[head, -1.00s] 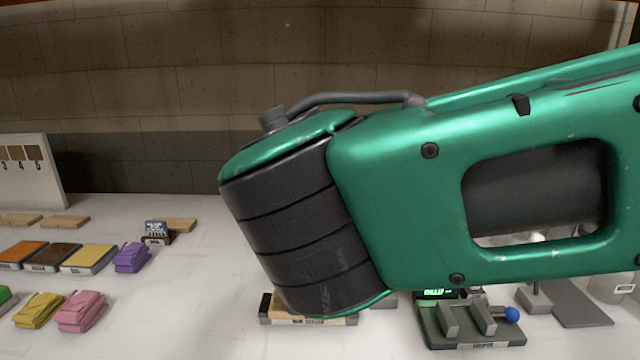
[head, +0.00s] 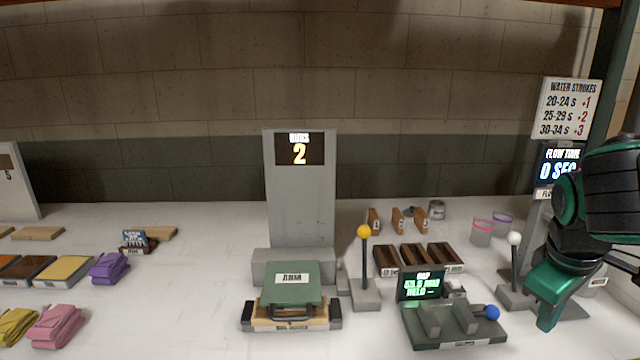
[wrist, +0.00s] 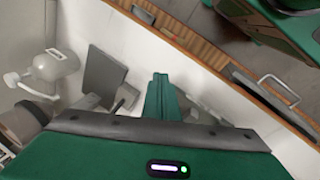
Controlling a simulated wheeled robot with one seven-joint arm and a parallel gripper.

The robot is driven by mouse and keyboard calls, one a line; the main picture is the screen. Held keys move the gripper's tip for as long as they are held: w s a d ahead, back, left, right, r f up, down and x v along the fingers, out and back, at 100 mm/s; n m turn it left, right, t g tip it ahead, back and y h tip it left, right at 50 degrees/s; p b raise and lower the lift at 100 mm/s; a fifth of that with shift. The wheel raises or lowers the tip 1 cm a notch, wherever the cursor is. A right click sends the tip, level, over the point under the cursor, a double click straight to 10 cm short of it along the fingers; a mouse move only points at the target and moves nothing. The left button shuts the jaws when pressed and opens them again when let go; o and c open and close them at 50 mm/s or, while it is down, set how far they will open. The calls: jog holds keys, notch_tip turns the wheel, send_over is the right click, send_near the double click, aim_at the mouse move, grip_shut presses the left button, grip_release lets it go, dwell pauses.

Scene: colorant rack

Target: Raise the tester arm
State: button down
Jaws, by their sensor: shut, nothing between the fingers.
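A grey tester (head: 300,195) with a screen reading 2 stands at the middle back. Its green labelled block (head: 291,285) sits low over a wooden piece (head: 290,318) in a dark holder. An upright lever with a yellow knob (head: 364,232) stands just right of it. Which part is the tester arm, I cannot tell for sure. My gripper (head: 546,318) is at the right of the head view, pointing down, apart from the tester. Its green fingers (wrist: 160,95) are together and empty in the wrist view.
A gauge with a blue knob (head: 492,312) and green-lit screen lies between my gripper and the tester. A white-knobbed lever (head: 514,240) stands close to my gripper. Dark trays (head: 418,258) lie behind. Coloured cloths (head: 108,268) and blocks lie left; bare counter (head: 190,300) lies between.

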jog(key=s+d+f+m+g+y, duration=0.2)
jog(key=s+f+m, duration=0.1)
jog(key=s+m, duration=0.7)
jog(key=shift+s+d+f, duration=0.15)
jog(key=shift+s+f, duration=0.15)
jog(key=shift+s, duration=0.65)
jog(key=c, duration=1.9)
grip_release()
jog(key=shift+s+f+m+y, duration=0.1)
jog(key=shift+s+m+y, duration=0.35)
jog(key=shift+m, duration=0.15)
jog(key=shift+o, duration=0.2)
jog(key=w+a+r+n+h, duration=0.1)
jog(key=w+a+r+n, duration=0.15)
jog(key=w, duration=0.25)
jog(key=w+a+r+n, duration=0.2)
jog(key=w+n, duration=0.2)
jog(key=w, duration=0.1)
notch_tip(320, 180, up, 8)
jog(key=n+t, duration=0.2)
jog(key=n, duration=1.7)
send_over(291, 319)
jog(key=s, duration=0.2)
jog(key=shift+y, duration=0.45)
jog(key=f, duration=0.3)
jog(key=w+f, duration=0.1)
jog(key=f, duration=0.2)
jog(key=w+f, duration=0.1)
jog(key=f, duration=0.3)
jog(key=shift+r, duration=0.1)
